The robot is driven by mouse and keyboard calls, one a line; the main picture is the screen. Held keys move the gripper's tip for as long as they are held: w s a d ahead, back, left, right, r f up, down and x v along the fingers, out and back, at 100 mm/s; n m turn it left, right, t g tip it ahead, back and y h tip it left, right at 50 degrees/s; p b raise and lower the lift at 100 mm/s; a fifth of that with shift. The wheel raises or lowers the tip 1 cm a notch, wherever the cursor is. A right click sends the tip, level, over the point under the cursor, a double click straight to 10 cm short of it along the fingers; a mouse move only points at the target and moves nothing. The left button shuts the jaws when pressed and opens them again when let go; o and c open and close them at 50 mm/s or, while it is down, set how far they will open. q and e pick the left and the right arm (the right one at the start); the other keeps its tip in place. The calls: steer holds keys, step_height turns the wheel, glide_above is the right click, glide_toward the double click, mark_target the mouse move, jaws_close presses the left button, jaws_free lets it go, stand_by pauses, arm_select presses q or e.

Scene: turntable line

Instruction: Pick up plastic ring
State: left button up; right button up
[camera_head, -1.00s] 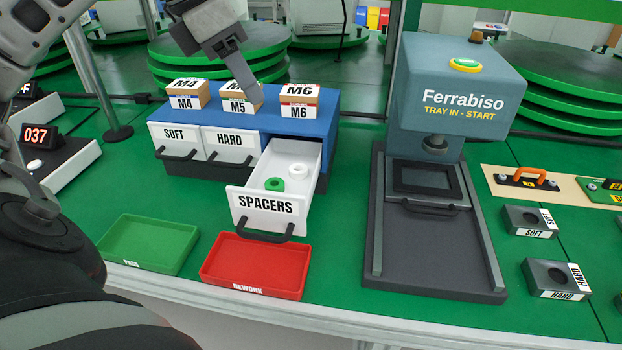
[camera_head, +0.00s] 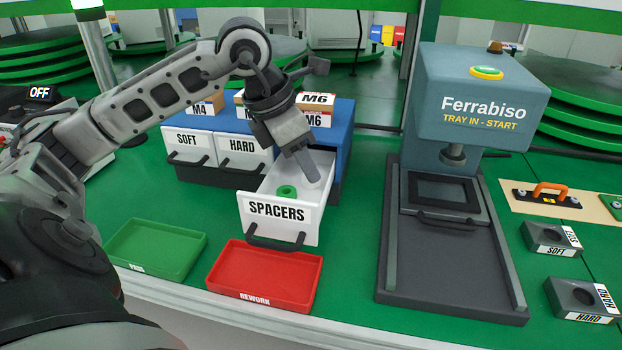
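The open SPACERS drawer (camera_head: 315,229) holds a green ring (camera_head: 287,191), lying flat on its white floor. The white ring seen earlier in the drawer is not visible now; my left gripper covers that spot. My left gripper (camera_head: 312,176) points down into the drawer, its fingertips to the right of and a little behind the green ring and apart from it in the picture. I see its fingers from the side, so the gap between them is hidden. My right gripper is out of view.
The drawer sits in a blue cabinet (camera_head: 343,135) with shut SOFT and HARD drawers and labelled boxes on top. A green tray (camera_head: 155,250) and a red REWORK tray (camera_head: 262,277) lie in front. The Ferrabiso press (camera_head: 480,95) stands at right.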

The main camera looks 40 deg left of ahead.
arm_select(q)
steer(key=shift+x, duration=0.95)
steer(key=shift+c, duration=0.3)
steer(key=c, duration=0.5)
steer(key=shift+r, duration=0.15)
